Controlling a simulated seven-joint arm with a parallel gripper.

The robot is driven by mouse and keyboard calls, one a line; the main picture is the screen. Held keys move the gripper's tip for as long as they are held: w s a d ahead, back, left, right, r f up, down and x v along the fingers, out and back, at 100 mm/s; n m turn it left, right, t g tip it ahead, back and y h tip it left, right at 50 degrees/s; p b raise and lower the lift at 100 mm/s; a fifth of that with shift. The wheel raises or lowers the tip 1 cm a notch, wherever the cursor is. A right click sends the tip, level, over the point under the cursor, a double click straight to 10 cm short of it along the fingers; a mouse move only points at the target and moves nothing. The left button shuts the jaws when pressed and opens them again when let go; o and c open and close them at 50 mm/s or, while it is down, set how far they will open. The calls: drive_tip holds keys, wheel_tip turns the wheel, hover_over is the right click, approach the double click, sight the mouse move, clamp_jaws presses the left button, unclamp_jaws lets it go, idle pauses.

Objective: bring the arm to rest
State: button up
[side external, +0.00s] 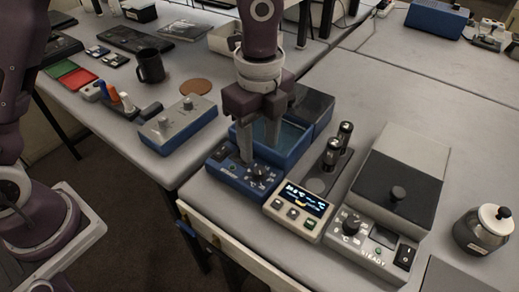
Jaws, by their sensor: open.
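My gripper (259,148) points down over the blue device (225,187) with knobs on its front panel, at the table's near edge. Its two fingers are apart, with a dark knob (260,171) close to the tips; I cannot tell whether they touch it. Behind the fingers is the blue open basin (299,151) of the same device, partly hidden by my gripper.
Right of it stand a display box (298,209), two dark cylinders (338,144) in a holder, a grey lidded device (404,180) and a jar (483,230). Left are a blue-grey box (176,125) and a black mug (150,66). Free tabletop lies at back right.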

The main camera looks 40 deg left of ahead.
drive_tip(key=s+a+r+n+t+y, duration=0.1)
drive_tip(key=s+a+r+n+t, duration=0.2)
drive_tip(key=s+a+r+n, duration=0.9)
drive_tip(key=s+a+n+t+h, duration=0.1)
drive_tip(key=s+a+n+t, duration=0.1)
drive_tip(key=s+a+n, duration=0.3)
drive_tip(key=s+n, duration=0.2)
drive_tip(key=n, duration=0.1)
drive_tip(key=shift+s+f+t, duration=0.2)
drive_tip(key=shift+f+t, duration=0.05)
drive_tip(key=shift+t, duration=0.05)
